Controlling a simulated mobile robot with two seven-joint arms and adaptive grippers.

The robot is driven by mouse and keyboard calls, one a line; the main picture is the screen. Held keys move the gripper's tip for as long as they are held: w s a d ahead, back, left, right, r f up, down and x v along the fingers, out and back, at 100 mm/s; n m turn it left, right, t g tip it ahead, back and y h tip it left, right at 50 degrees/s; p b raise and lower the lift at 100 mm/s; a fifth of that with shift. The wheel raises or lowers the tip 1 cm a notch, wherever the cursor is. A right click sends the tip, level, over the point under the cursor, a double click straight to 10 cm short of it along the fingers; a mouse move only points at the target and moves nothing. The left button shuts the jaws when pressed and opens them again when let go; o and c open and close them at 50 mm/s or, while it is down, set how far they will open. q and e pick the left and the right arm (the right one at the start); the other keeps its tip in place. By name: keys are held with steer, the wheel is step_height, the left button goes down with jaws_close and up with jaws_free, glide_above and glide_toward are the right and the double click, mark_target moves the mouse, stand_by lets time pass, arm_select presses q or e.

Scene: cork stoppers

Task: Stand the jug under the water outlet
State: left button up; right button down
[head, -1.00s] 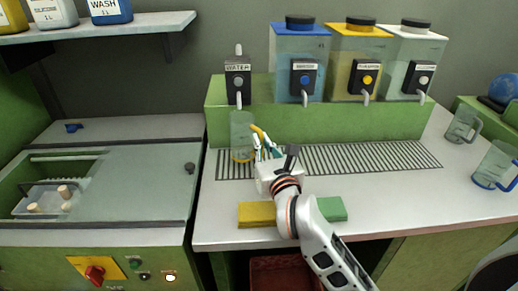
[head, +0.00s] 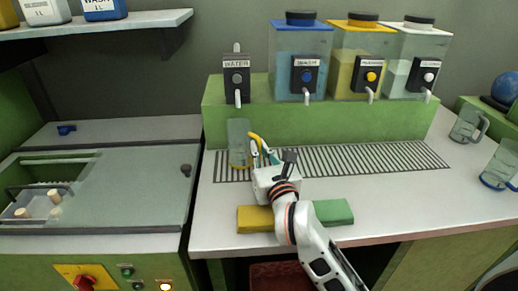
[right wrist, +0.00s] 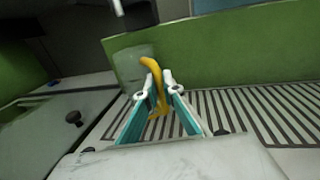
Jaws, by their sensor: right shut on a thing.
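The clear jug (head: 238,150) with a yellow handle (head: 255,138) is below the spout of the WATER outlet (head: 237,78), over the left end of the drain grate. It looks near upright, with a gap between rim and spout. I cannot tell whether its base touches the grate. My right gripper (head: 264,158) is shut on the yellow handle from the front right. In the right wrist view the fingertips (right wrist: 157,92) close around the handle (right wrist: 151,68), with the pale jug body (right wrist: 131,65) behind it. My left gripper is not in view.
Yellow (head: 255,219) and green (head: 333,212) sponges lie near the counter's front edge, beside my right arm. Three dispensers with blue (head: 300,60), yellow and white lids stand right of the outlet. Two other jugs (head: 467,126) stand at the far right. The grate's right part is clear.

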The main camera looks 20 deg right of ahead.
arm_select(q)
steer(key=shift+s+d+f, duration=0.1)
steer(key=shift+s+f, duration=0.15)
arm_select(e)
steer(key=c, duration=2.2)
jaws_free()
steer(key=shift+f, duration=0.1)
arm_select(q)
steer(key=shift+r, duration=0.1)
arm_select(e)
steer(key=shift+r, duration=0.4)
steer(key=s, duration=0.8)
steer(key=s+a, duration=0.1)
steer(key=s, duration=0.3)
steer(key=shift+f, duration=0.25)
